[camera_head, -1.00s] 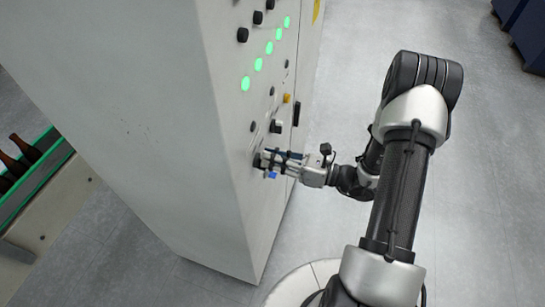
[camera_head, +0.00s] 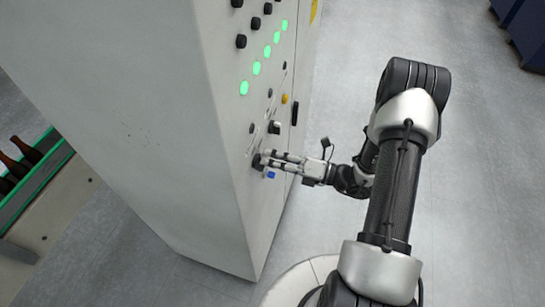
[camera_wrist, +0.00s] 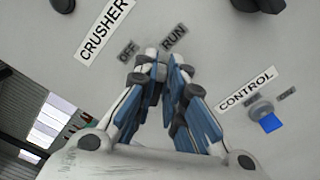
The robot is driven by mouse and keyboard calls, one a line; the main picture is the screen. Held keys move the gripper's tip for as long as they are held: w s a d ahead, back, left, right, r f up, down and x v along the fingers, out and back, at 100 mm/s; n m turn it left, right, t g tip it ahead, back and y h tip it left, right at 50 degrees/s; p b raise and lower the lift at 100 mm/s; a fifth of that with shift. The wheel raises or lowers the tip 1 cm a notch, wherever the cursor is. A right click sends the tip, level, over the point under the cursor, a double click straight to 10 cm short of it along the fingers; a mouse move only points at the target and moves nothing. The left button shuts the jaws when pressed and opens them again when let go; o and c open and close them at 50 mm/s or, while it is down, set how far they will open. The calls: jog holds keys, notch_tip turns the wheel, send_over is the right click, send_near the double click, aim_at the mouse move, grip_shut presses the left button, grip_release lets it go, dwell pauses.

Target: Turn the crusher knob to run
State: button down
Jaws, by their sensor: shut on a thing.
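The crusher knob (camera_head: 257,161) is a dark knob low on the front of the grey cabinet. In the wrist view my gripper (camera_wrist: 156,68) covers most of it, just below the OFF (camera_wrist: 127,50) and RUN (camera_wrist: 174,38) labels. The CRUSHER label (camera_wrist: 103,30) is at upper left there. In the head view my gripper (camera_head: 266,160) reaches the panel from the right, with its fingertips at the knob. The fingers are shut on the knob. Which label the knob points to is hidden by the fingers.
A blue switch marked CONTROL (camera_wrist: 246,89) sits close to the right of my fingers in the wrist view. Other dark knobs and a row of green lamps (camera_head: 257,68) are higher on the cabinet. A conveyor with amber bottles (camera_head: 25,150) stands at the left.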

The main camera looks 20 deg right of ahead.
dwell(0.4)
jog(key=c, duration=1.7)
grip_release()
jog(key=shift+o, duration=0.2)
jog(key=v, duration=1.2)
